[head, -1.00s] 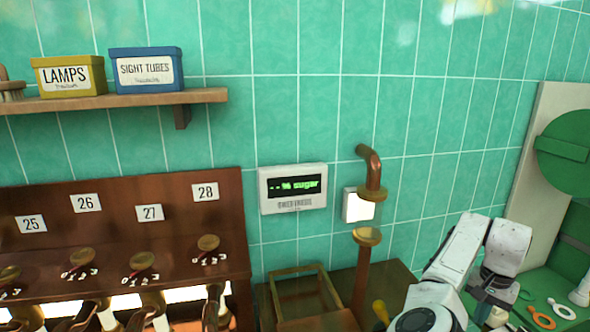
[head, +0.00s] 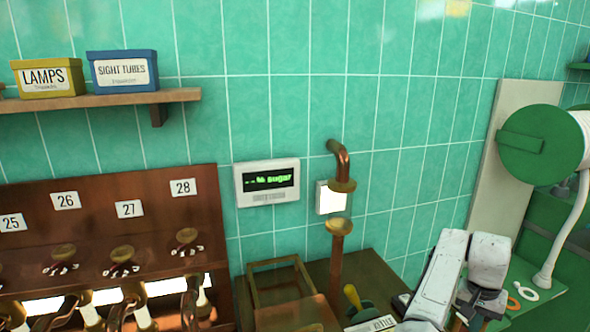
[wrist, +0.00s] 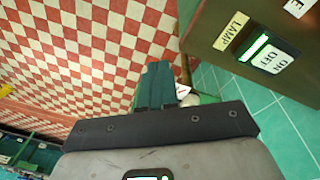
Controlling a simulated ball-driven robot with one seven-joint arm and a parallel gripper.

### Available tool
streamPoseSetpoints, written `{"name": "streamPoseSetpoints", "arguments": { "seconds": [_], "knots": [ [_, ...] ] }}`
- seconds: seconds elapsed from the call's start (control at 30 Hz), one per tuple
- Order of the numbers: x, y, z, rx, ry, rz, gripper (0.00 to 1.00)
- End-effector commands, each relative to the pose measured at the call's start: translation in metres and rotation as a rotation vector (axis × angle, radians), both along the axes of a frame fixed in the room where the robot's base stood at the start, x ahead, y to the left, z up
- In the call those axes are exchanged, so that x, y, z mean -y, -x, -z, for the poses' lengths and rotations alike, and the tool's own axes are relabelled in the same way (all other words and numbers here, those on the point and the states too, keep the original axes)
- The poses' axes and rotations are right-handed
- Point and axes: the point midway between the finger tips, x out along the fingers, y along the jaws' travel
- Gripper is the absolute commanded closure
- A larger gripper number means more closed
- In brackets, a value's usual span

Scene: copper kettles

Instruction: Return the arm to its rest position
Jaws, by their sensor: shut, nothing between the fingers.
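My white arm (head: 441,275) shows at the lower right of the head view, folded with a bend at its top. Its dark end points down beside the green bench, and the fingertips are not clear there. In the wrist view my gripper (wrist: 158,75) shows as two dark green fingers pressed together, with nothing between them. The fingers extend over a red and white checked floor (wrist: 95,50). No object is held.
A copper pipe (head: 338,250) and a wooden frame (head: 280,275) stand left of my arm. A green drum (head: 540,145) is at the right. Orange and white rings (head: 524,290) lie near my arm. A lamp switch (wrist: 265,55) is close by in the wrist view.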

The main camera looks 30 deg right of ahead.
Motion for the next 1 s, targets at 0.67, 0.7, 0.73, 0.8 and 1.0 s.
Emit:
{"name": "streamPoseSetpoints", "arguments": {
  "seconds": [0.67,0.7,0.73,0.8,1.0],
  "knots": [
    [-0.111,0.043,0.054,-0.069,0.251,-0.549,1.0],
    [-0.126,0.045,0.06,-0.065,0.245,-0.603,1.0],
    [-0.139,0.048,0.064,-0.061,0.238,-0.643,1.0],
    [-0.17,0.055,0.074,-0.052,0.215,-0.74,1.0],
    [-0.267,0.09,0.098,-0.01,0.091,-1.0,1.0]
  ]
}}
